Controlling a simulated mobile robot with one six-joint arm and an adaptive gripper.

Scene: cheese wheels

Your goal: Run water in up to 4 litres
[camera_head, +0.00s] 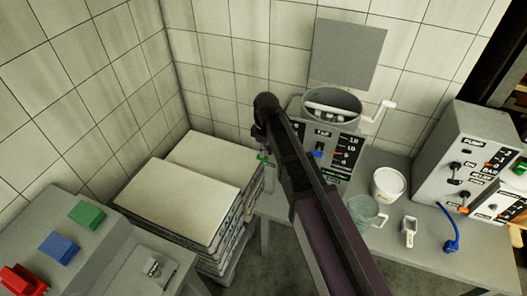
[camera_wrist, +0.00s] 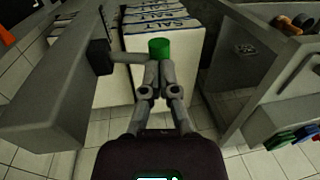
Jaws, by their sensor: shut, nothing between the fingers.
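A grey machine (camera_head: 345,146) with a round metal vat (camera_head: 333,106) on top stands against the tiled wall in the head view. Its front panel has a numbered scale with small orange marks and a blue knob (camera_head: 317,154). A green-capped fitting (camera_head: 262,157) shows at its left; in the wrist view the green cap (camera_wrist: 159,48) sits at the end of a grey bar from a black block. My gripper (camera_wrist: 158,66) is shut and empty, its fingertips right at the green cap; I cannot tell whether they touch it. In the head view my arm hides part of the machine. I see no water.
Stacked salt bags (camera_head: 190,190) stand left of the machine. A white tub (camera_head: 388,184), a glass jug (camera_head: 365,212) and a small white item (camera_head: 408,231) stand on the bench to the right, beside a pump box (camera_head: 468,160). A grey console (camera_head: 70,245) with coloured blocks is front left.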

